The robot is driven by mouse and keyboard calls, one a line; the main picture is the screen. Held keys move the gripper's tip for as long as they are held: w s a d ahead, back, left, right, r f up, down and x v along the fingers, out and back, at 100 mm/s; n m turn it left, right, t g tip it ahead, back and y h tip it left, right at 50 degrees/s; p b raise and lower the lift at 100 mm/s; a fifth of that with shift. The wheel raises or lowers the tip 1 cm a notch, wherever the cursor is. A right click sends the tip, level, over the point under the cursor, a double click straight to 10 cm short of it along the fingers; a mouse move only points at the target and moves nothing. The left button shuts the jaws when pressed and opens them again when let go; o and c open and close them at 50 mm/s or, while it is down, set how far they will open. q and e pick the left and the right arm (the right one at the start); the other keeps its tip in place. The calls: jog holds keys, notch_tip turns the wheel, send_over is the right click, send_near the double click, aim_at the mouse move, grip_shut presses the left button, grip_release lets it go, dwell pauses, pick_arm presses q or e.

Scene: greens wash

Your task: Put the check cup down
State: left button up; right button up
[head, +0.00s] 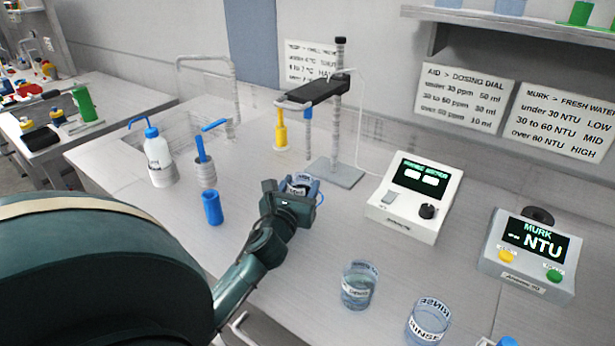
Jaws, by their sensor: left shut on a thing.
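My right gripper is not in view.
A labelled glass cup (358,287) and a rinse cup (428,322) stand at the front. Behind the gripper is a stand (338,170); to the right are a white dosing unit (391,218) and a murk meter (510,265). A blue cylinder (212,208) stands left.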

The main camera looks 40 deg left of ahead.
aim_at(304, 184)
pick_arm(q)
jog(key=x, duration=0.5)
jog(key=shift+w+a, duration=0.15)
jog(key=shift+w, duration=0.2)
jog(key=shift+s+f, duration=0.1)
jog(key=shift+f, duration=0.65)
jog(key=shift+f, duration=0.1)
jog(key=o, duration=1.1)
jog(key=shift+s, duration=0.1)
jog(key=b+v, duration=0.1)
jog(key=v, duration=1.1)
